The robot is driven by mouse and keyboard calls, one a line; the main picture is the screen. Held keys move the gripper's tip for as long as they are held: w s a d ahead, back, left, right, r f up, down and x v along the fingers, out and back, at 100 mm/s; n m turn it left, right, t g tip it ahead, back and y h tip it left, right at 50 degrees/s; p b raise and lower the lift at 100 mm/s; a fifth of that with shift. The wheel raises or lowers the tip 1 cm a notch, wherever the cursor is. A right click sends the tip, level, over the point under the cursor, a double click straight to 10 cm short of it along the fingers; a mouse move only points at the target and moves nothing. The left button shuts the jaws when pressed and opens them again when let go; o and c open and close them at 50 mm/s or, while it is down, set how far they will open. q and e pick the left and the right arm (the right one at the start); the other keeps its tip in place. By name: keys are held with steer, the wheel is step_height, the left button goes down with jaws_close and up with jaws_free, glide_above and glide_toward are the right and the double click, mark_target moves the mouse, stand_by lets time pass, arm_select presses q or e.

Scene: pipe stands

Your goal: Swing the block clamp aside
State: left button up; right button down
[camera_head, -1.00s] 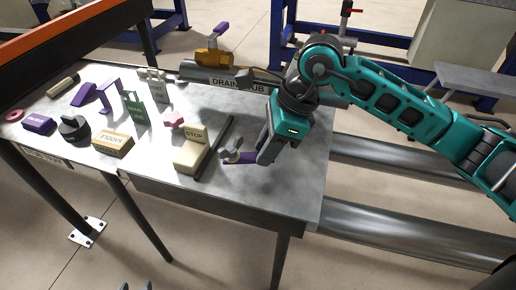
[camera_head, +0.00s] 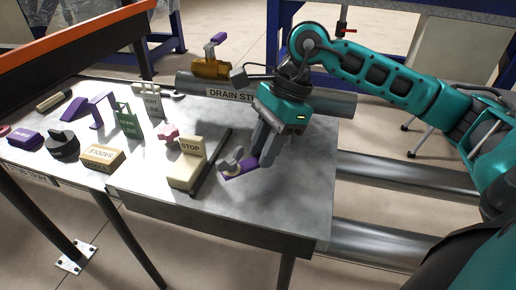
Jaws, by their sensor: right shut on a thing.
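My right gripper (camera_head: 257,160), on the teal arm from the right, reaches down to the right part of the metal table. It is shut on the right end of a flat purple handle (camera_head: 240,170). A grey knob-like part (camera_head: 232,157) sits at this handle, and I take the two together as the block clamp. The clamp lies right of a dark bar (camera_head: 212,163) and a cream block marked STOP (camera_head: 185,172). The fingers hide the end of the handle. My left gripper is not in view.
Left on the table (camera_head: 290,205) are a tan block (camera_head: 102,158), a dark round knob (camera_head: 62,146), green and grey tagged pieces and purple parts. A labelled pipe with a brass valve (camera_head: 210,68) runs behind. The table's right front corner is clear.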

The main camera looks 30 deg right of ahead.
steer(key=c, duration=0.9)
jaws_free()
steer(key=p+v, duration=0.1)
steer(key=v, duration=1.2)
steer(key=shift+p, duration=0.3)
